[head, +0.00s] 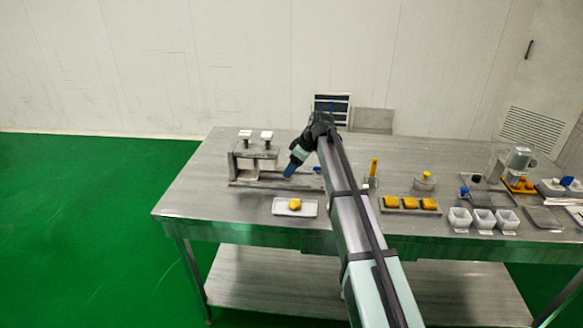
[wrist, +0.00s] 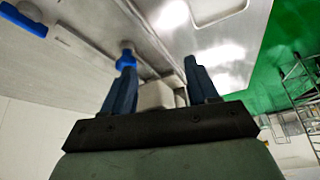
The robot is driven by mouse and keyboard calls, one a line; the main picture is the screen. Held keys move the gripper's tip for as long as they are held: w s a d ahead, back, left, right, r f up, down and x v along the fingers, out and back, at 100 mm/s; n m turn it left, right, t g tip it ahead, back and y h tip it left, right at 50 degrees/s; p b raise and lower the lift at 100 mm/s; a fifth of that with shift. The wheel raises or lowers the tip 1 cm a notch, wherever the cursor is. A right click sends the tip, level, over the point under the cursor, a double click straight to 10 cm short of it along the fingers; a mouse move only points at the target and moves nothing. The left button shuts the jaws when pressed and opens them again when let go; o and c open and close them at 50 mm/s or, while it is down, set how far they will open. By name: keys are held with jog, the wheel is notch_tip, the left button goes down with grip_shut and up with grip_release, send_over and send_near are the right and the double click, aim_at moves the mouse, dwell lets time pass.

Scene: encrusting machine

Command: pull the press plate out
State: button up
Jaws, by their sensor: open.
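The machine (head: 250,163) is a low grey metal frame with two white knobs on top, at the left of the steel table. Its flat base runs to the right, under my gripper (head: 289,173). My gripper points down and left, just right of the frame. In the wrist view its two blue fingers stand apart with a gap between them (wrist: 158,66). A blue knob (wrist: 127,58) shows just beyond the left fingertip; contact cannot be told. A pale block (wrist: 156,96) shows behind the gap. I cannot clearly make out the press plate; my gripper hides part of the base.
To the right of my arm are a tray of yellow pieces (head: 384,209), several white cups (head: 460,217) and a small device (head: 518,160). The table's left front corner is clear.

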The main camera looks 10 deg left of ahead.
jog(key=w+d+r+n+g+y, duration=0.1)
jog(key=w+d+r+n+y, duration=0.35)
jog(key=w+d, duration=0.3)
jog(key=shift+m+h, duration=0.25)
jog(key=shift+m, duration=0.2)
jog(key=x, duration=0.4)
jog(key=s+x, duration=0.1)
jog(key=x, duration=0.7)
jog(key=shift+s+a+f, duration=0.15)
jog(key=shift+s+a, duration=0.05)
jog(key=shift+s, duration=0.05)
grip_shut()
